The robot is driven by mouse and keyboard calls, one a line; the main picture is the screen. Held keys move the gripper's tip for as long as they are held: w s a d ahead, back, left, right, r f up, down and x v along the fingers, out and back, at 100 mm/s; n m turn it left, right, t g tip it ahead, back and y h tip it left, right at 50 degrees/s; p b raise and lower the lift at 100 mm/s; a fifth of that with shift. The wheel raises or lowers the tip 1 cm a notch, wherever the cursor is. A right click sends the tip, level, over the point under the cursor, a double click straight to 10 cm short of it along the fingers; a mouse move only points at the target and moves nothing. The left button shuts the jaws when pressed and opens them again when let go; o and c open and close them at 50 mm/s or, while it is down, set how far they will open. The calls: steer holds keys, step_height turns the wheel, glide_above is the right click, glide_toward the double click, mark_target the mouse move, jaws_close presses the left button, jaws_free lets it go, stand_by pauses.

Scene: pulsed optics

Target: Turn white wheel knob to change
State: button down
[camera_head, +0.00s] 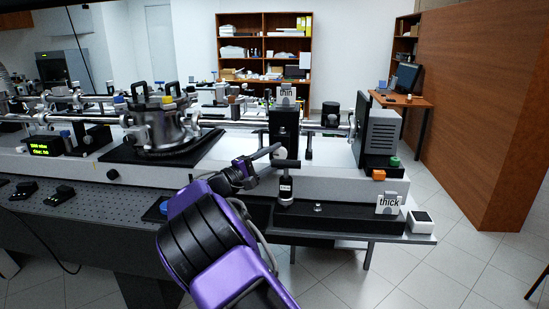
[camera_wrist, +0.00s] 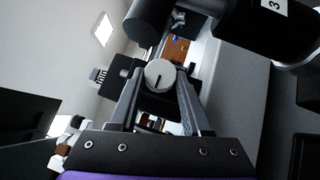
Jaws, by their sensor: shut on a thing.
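The white wheel knob (camera_wrist: 160,76) is a round white disc with a dark line on its face, in the middle of the wrist view. My gripper (camera_wrist: 160,84) has one finger on each side of it and is shut on it. In the head view my gripper (camera_head: 273,154) reaches from the purple arm to the knob, at the front of the black mount with the "thin" sign (camera_head: 286,92). There the knob (camera_head: 281,154) shows only as a small pale patch, partly hidden by the fingers.
A grey ribbed box (camera_head: 381,136), an orange block (camera_head: 379,175) and the "thick" sign (camera_head: 389,203) are farther right.

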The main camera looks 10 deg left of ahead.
steer(key=shift+c, duration=1.8)
jaws_free()
steer(key=v, duration=1.7)
steer(key=shift+s+p, duration=0.2)
steer(key=shift+p, duration=0.15)
steer(key=shift+a+r, duration=0.1)
steer(key=shift+a, duration=0.05)
